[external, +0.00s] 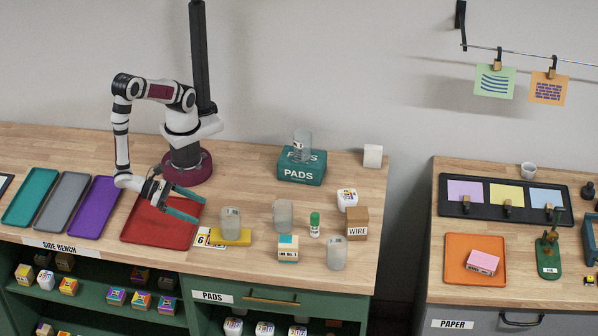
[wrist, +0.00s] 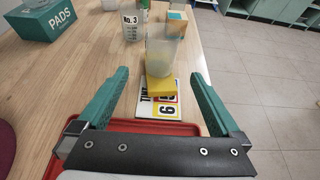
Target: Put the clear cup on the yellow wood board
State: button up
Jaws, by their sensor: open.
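The yellow wood board (external: 241,240) lies near the bench's front edge, partly over a white number card. A clear cup (external: 230,218) stands upright on the board, and nothing grips it. In the wrist view this cup (wrist: 161,50) stands at the far part of the yellow board (wrist: 160,88), straight ahead between my fingers. My gripper (external: 200,207) is open and empty above the red tray, left of the cup and apart from it. Other clear cups stand behind it (external: 283,214), at the front right (external: 336,253) and on the PADS box (external: 303,144).
The red tray (external: 150,232) lies under my gripper. The teal PADS box (external: 301,172) stands at the back. A small carton (external: 288,249), a green-capped bottle (external: 315,225) and the WIRE box (external: 357,223) crowd the right. Bare wood lies between the tray and PADS box.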

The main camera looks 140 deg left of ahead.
jog(key=s+a+r+n+g, duration=0.4)
jog(key=a+r+n+g, duration=0.5)
jog(key=a, duration=0.3)
jog(key=s+a+r+n+h, duration=0.2)
jog(key=s+n+h, duration=0.1)
jog(key=s+n, duration=0.2)
jog(key=s+a+r+n+h, duration=0.2)
jog(key=s+r+n+h, duration=0.1)
jog(key=s+n, duration=0.3)
jog(key=shift+s+a+n+g+h, duration=0.25)
jog(key=shift+s+n+g+h, duration=0.05)
jog(key=shift+n+h, duration=0.45)
